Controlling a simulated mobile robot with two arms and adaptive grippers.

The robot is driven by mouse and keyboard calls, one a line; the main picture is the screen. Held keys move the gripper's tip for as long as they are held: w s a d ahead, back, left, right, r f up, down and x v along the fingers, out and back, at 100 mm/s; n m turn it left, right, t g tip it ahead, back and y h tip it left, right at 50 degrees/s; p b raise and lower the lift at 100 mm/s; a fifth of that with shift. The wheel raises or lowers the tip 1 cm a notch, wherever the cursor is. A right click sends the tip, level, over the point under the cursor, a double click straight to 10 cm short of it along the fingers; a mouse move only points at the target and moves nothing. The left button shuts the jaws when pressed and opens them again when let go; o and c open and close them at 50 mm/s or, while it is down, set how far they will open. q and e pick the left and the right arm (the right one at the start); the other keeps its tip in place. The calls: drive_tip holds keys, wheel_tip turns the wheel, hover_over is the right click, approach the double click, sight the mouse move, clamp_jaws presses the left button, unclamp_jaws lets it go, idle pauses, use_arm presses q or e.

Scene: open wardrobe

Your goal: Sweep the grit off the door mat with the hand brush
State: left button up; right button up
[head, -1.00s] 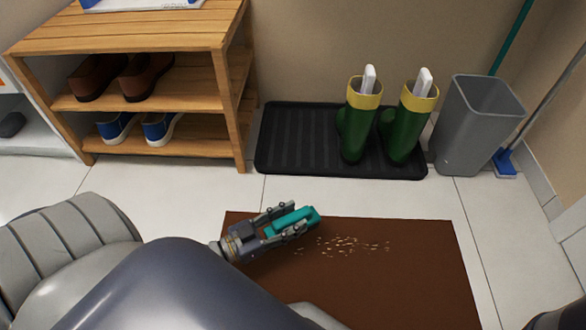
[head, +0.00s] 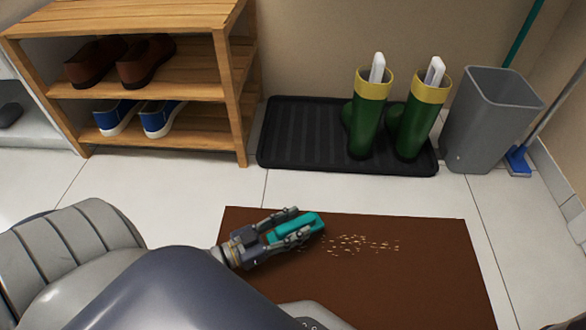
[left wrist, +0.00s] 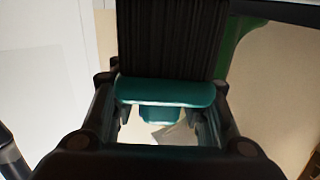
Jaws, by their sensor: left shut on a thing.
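The brown door mat (head: 390,285) lies on the floor in the lower middle of the head view. Pale grit (head: 362,244) is scattered over its upper middle part. My left gripper (head: 290,232) is over the mat's upper left part, just left of the grit. It is shut on the teal hand brush (head: 297,228). The brush's teal body (left wrist: 165,92) also shows between the fingers in the left wrist view, with dark bristles (left wrist: 172,38) beyond it. I cannot tell whether the bristles touch the mat. My right gripper is not in view.
A black boot tray (head: 300,148) with green boots (head: 368,125) stands behind the mat against the wall. A grey bin (head: 490,125) is to its right, beside a blue-headed broom (head: 517,160). A wooden shoe rack (head: 240,90) is at the left. White floor tiles lie between.

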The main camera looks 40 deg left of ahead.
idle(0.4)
